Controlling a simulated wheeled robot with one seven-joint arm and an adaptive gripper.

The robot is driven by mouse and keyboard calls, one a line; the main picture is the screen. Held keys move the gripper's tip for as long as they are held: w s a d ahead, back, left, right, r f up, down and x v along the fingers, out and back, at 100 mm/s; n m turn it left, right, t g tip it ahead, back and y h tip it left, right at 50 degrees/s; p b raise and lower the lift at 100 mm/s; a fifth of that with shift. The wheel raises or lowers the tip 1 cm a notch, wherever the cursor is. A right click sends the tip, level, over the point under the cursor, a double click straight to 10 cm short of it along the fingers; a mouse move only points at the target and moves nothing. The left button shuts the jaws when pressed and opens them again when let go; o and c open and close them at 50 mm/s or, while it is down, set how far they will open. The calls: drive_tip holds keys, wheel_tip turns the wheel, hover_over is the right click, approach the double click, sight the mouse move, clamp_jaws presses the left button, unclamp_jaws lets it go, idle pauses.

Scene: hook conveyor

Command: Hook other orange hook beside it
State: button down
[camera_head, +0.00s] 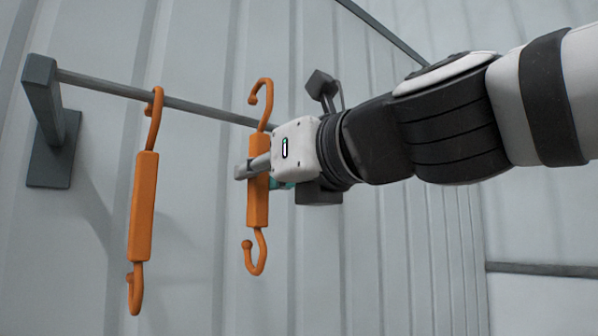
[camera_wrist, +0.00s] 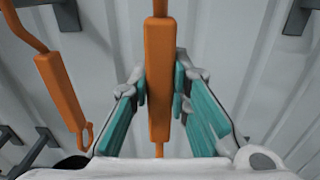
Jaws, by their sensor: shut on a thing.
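One orange hook (camera_head: 143,205) hangs by its upper curl from the grey rail (camera_head: 95,86), near the rail's left end; in the wrist view it is at the left (camera_wrist: 60,92). A second orange hook (camera_head: 257,208) is upright to the right of it. My gripper (camera_head: 255,168) is shut on the second hook's thick middle part; the wrist view shows the two teal-padded fingers on both sides of its body (camera_wrist: 158,75). In the head view its upper curl rises above the rail line, open to the left. Whether it touches the rail I cannot tell.
A dark grey bracket (camera_head: 50,125) holds the rail's left end at the ribbed grey wall (camera_head: 200,50). Another rail (camera_head: 385,30) shows at the upper right. The rail between the two hooks is bare.

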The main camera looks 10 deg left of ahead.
drive_tip(key=shift+w+a+f+b, duration=1.3)
drive_tip(key=shift+a+f, duration=0.2)
drive_tip(key=shift+f, duration=0.1)
drive_tip(key=c, duration=1.4)
unclamp_jaws()
drive_tip(key=shift+c, duration=0.2)
drive_tip(key=shift+s, duration=0.1)
drive_tip(key=v, duration=1.2)
